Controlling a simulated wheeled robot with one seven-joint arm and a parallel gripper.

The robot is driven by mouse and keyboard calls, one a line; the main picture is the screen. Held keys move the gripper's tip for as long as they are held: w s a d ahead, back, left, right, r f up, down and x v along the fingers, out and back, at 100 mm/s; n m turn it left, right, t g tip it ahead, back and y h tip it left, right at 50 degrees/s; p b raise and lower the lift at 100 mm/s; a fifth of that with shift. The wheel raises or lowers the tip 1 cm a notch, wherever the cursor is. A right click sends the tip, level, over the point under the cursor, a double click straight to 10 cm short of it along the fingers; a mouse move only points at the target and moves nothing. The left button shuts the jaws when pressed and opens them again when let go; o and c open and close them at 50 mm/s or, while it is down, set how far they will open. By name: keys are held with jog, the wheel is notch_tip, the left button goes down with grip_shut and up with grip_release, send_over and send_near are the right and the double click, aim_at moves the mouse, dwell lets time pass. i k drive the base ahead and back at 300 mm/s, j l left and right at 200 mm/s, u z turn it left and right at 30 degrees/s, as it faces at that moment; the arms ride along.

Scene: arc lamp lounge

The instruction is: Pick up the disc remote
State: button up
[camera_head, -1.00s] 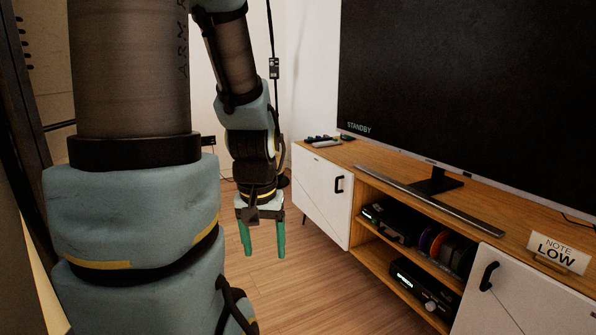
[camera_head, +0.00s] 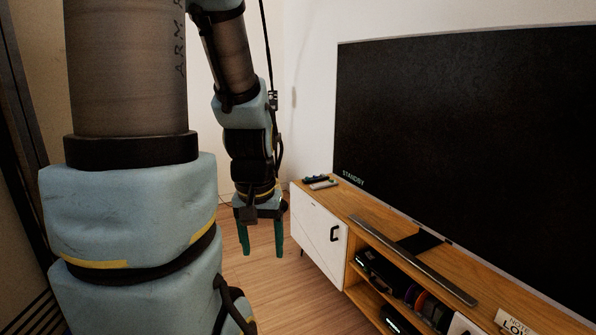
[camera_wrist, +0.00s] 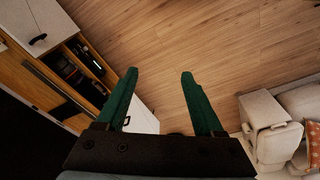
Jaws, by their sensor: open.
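Small remote-like items lie at the far left end of the wooden cabinet top (camera_head: 345,196) in the head view: a dark one (camera_head: 315,179) and a pale, slim one (camera_head: 323,185). They are too small to tell which is the disc remote. My gripper (camera_head: 262,250) hangs pointing down over the floor, in front of and left of the cabinet, apart from the items. Its green fingers are spread and empty. The wrist view shows the same open fingers (camera_wrist: 160,75) over bare floor, with no remote visible there.
A large TV (camera_head: 460,130) stands above the cabinet, with a soundbar (camera_head: 412,257) before it. White doors (camera_head: 318,237) front the cabinet; its shelves hold devices. The wrist view shows a pale sofa (camera_wrist: 270,130) at right. Open wood floor (camera_wrist: 220,50) lies between.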

aim_at(315, 187)
jog(key=i+j, duration=0.1)
jog(key=i, duration=0.8)
jog(key=i+j, duration=0.1)
jog(key=i, duration=0.8)
jog(key=i+j, duration=0.1)
jog(key=i, duration=0.75)
jog(key=i+j, duration=0.1)
jog(key=i, duration=0.8)
jog(key=l+z, duration=0.05)
